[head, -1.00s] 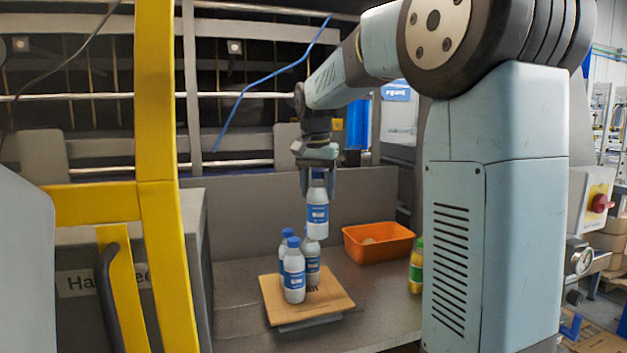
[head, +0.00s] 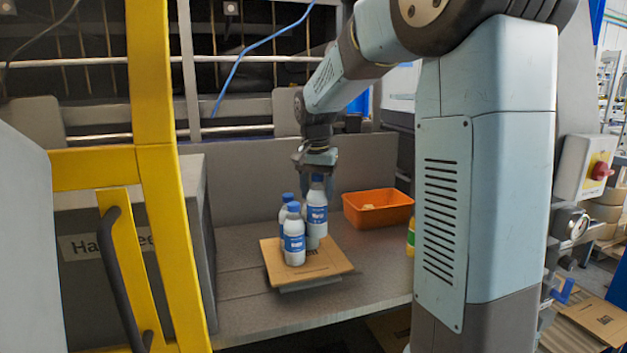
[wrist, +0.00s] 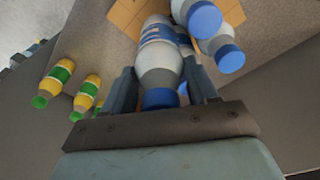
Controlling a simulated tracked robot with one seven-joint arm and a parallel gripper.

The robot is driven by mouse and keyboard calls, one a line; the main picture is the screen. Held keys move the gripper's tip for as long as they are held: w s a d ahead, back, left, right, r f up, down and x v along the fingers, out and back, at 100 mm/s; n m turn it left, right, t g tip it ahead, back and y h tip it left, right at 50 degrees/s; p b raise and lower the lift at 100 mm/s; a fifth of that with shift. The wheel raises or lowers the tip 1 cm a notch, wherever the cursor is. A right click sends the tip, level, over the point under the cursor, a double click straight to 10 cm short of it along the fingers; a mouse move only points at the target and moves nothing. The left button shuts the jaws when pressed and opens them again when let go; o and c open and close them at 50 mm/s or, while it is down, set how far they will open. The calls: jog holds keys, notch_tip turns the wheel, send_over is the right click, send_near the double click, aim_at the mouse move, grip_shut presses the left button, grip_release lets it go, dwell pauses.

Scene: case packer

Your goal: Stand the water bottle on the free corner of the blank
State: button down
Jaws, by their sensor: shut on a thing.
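My gripper (head: 317,176) is shut on the water bottle (head: 317,214), a white bottle with a blue label and blue cap, held upright by its upper part. In the wrist view the held bottle (wrist: 158,62) shows between the two fingers. The blank (head: 325,264) is a tan cardboard sheet on a low dark support. Other water bottles stand on it, one at the front (head: 294,244) and one behind it (head: 286,202). The held bottle is over the blank, close to these. I cannot tell whether its base touches the blank. Its lower part overlaps another bottle's place in view.
An orange bin (head: 378,212) stands behind and right of the blank. A yellow frame (head: 155,190) stands at left. The grey table front is clear.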

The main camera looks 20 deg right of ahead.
notch_tip(320, 180, down, 6)
jog(key=shift+f, duration=0.15)
dwell(0.5)
jog(key=shift+f, duration=0.4)
dwell(0.6)
jog(key=shift+c, duration=1.1)
grip_release()
notch_tip(320, 180, up, 14)
jog(key=s+a, duration=0.1)
jog(key=s+f+n+t, duration=0.2)
jog(key=s+n, duration=0.1)
jog(key=s, duration=1)
jog(key=s+f+n+t, duration=0.2)
jog(key=s+f+n, duration=0.1)
jog(key=s, duration=1.1)
jog(key=shift+s+f+n+y, duration=0.2)
jog(key=shift+n+y, duration=0.2)
